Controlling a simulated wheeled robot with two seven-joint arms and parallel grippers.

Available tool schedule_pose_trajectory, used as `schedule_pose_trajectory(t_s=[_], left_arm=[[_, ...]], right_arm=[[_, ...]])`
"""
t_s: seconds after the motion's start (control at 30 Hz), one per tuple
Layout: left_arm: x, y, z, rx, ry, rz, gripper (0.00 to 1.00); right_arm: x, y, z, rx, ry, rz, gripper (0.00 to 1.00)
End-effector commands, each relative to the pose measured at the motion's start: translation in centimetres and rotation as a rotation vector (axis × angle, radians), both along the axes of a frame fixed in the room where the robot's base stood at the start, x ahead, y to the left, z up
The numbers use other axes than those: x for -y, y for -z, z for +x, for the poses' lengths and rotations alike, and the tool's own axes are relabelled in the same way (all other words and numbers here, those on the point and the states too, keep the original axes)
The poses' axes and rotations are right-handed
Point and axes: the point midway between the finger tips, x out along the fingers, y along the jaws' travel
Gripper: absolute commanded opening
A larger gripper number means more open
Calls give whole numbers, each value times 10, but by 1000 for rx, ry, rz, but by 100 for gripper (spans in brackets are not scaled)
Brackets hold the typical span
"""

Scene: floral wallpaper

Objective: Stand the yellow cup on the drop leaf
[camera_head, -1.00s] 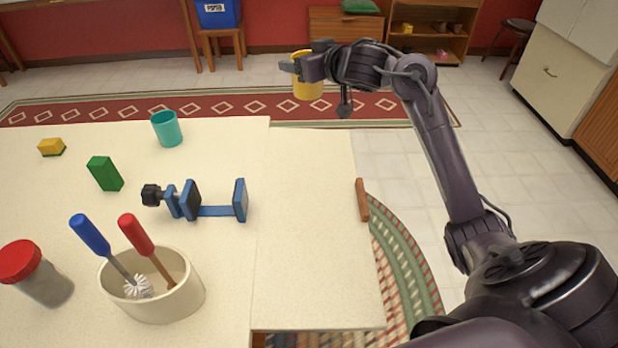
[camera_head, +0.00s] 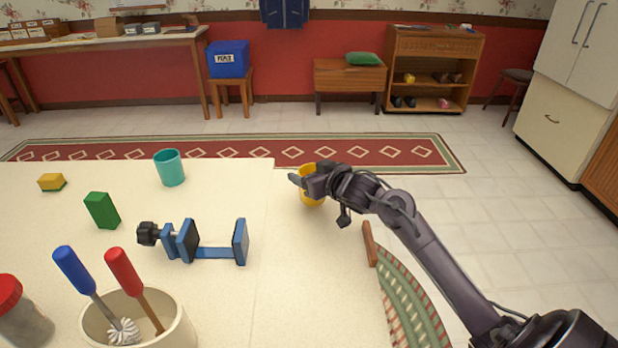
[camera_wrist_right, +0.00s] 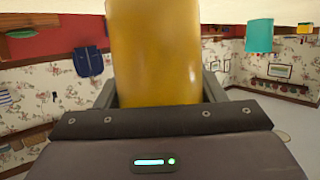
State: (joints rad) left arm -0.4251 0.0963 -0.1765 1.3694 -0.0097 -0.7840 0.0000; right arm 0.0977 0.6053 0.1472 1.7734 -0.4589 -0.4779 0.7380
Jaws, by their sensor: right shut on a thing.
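The yellow cup (camera_head: 312,199) is upright in my right gripper (camera_head: 303,181), over the far part of the drop leaf (camera_head: 315,285). The gripper is shut on the cup's side, and the hand partly hides the cup. In the right wrist view the yellow cup (camera_wrist_right: 155,55) fills the middle between the fingers. That view is upside down, with a pale strip of tabletop along its top. The cup's bottom is close to the leaf; I cannot tell whether it touches. My left gripper is not in view.
A teal cup (camera_head: 170,168), a green block (camera_head: 102,210), a sponge (camera_head: 51,182), a blue clamp (camera_head: 210,252) and a crock (camera_head: 160,325) with brushes stand on the main tabletop left of the leaf. A wooden piece (camera_head: 369,244) is at the leaf's right edge. The leaf's middle is clear.

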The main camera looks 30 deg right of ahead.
Motion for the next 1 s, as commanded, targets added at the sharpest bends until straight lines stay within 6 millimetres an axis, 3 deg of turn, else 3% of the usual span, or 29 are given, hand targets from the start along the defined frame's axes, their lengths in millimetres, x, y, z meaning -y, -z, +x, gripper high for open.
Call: schedule_pose_trajectory(t_s=[0.63, 0.67, 0.7, 0.83, 1.0], left_arm=[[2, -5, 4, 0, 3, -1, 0], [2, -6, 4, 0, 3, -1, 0], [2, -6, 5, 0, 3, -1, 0], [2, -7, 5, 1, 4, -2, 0], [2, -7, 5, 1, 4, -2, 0]], right_arm=[[0, 15, 0, 2, 0, 0, 36], [0, 16, 0, 1, 0, 0, 64], [0, 15, 0, 1, 0, 0, 69], [0, 15, 0, 1, 0, 0, 85], [0, 15, 0, 1, 0, 0, 85]])
